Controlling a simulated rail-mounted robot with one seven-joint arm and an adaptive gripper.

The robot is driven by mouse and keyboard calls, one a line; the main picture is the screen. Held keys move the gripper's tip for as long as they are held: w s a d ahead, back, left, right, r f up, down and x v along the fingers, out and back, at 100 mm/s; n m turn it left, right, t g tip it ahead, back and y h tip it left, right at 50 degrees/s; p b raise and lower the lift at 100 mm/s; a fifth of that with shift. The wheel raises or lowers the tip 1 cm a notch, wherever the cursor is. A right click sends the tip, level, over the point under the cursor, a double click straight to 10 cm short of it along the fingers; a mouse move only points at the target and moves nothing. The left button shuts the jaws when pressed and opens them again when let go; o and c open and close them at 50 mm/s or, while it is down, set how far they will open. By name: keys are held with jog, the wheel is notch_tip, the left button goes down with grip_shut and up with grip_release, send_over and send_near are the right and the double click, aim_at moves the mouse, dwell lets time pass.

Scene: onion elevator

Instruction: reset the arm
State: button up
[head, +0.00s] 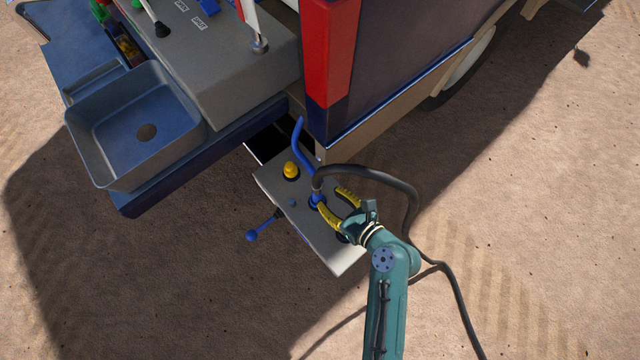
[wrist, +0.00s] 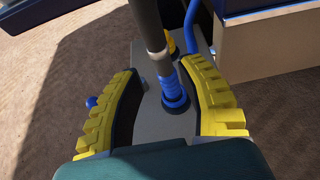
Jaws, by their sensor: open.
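My gripper (head: 334,203) has yellow ridged fingers and is at a grey panel (head: 342,260) low beside the machine. In the wrist view my gripper (wrist: 168,112) is open, with one finger on each side of a dark hose (wrist: 147,22). The hose ends in a blue collar (wrist: 172,90) that meets a dark ring on the panel. The fingers stand apart from the collar, with gaps on both sides. In the head view the hose (head: 375,176) arches over my gripper and runs down to the right.
A yellow knob (head: 291,170), a blue bent pipe (head: 303,145) and a blue-ended lever (head: 254,235) are close to the gripper. A blue basin (head: 145,130) and a red and dark machine body (head: 330,50) stand behind. Bare sandy ground (head: 540,200) is open to the right.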

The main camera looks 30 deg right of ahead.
jog(key=v, duration=0.5)
jog(key=shift+s+r, duration=0.25)
jog(key=shift+s, duration=0.1)
